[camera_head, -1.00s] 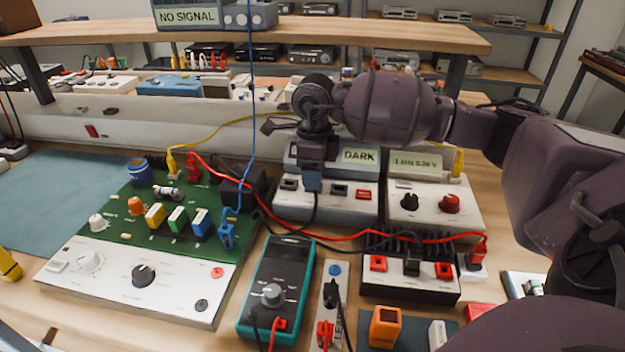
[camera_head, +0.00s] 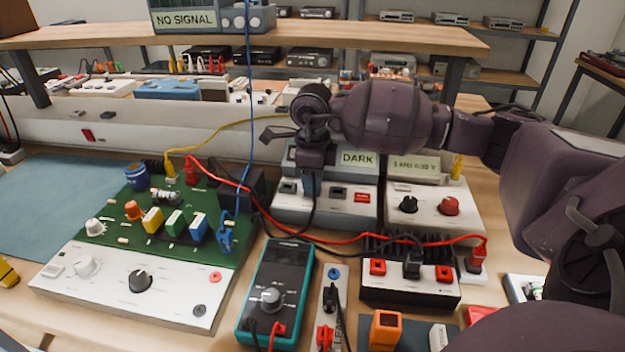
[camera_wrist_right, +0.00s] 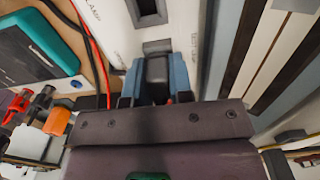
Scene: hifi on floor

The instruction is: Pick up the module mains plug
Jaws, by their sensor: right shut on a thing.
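The module mains plug (camera_wrist_right: 157,74) shows in the right wrist view as a dark block between two blue fingertips. My right gripper (camera_head: 311,186) points down at the front of the grey-and-white unit with the DARK display and is shut on the plug. In the wrist view the gripper (camera_wrist_right: 156,88) has a fingertip on each side of the plug. The plug's far end meets a grey part on the white panel; I cannot tell whether it is seated there. In the head view the fingers mostly hide the plug. My left gripper is not in view.
The DARK unit (camera_head: 358,213) stands beside another white unit (camera_head: 430,212). A black terminal box (camera_head: 410,290) is in front, with a red cable across it. A teal multimeter (camera_head: 272,290) and a green circuit board (camera_head: 130,220) lie left. A blue cable (camera_head: 250,100) hangs nearby.

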